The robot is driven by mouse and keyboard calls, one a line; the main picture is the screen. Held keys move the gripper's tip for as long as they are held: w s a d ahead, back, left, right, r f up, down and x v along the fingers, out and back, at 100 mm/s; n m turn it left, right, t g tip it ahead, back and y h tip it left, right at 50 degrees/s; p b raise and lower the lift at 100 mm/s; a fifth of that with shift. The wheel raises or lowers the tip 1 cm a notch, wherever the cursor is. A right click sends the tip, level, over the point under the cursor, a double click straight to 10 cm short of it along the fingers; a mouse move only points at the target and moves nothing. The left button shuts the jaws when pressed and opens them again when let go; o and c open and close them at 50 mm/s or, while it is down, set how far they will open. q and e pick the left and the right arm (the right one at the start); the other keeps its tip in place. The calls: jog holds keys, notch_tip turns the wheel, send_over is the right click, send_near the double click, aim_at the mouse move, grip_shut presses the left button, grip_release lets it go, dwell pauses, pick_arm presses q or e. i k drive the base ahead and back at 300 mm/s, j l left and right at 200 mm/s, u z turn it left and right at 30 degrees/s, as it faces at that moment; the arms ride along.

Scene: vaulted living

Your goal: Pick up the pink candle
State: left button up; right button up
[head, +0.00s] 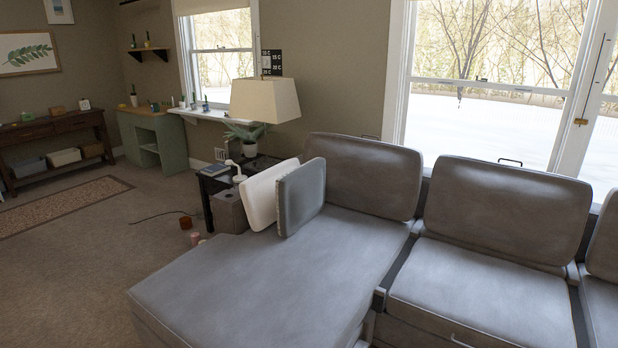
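A small pink cylinder (196,239), which looks like the pink candle, stands on the carpet just beyond the far left edge of the grey sofa's chaise. The chaise edge partly hides its lower part. A reddish-brown cup-like object (186,222) stands on the floor a little behind it. Neither of my grippers is in the head view.
The grey sofa (230,290) fills the foreground and right. A black side table (207,186) with a lamp (264,101) and a grey box (229,211) stand behind the candle. A thin dark cord lies on the floor. Open carpet (80,270) extends left.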

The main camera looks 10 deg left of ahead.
aim_at(195, 237)
jog(key=i+j, duration=0.15)
jog(key=j, duration=0.25)
jog(key=i+j, duration=0.1)
jog(key=j, duration=0.35)
jog(key=i+j, duration=0.15)
jog(key=j, duration=0.25)
jog(key=i+j, duration=0.15)
jog(key=j, duration=0.25)
jog(key=i+j+u, duration=0.1)
jog(key=j, duration=0.35)
jog(key=i+j, duration=0.15)
jog(key=j, duration=0.25)
jog(key=i+j, duration=0.15)
jog(key=j, duration=0.25)
jog(key=i+j, duration=0.25)
jog(key=j, duration=0.2)
jog(key=i+j, duration=0.3)
jog(key=j, duration=0.15)
jog(key=i+j, duration=0.25)
jog(key=j, duration=0.15)
jog(key=i+j, duration=0.3)
jog(key=j, duration=0.15)
jog(key=j+u, duration=0.05)
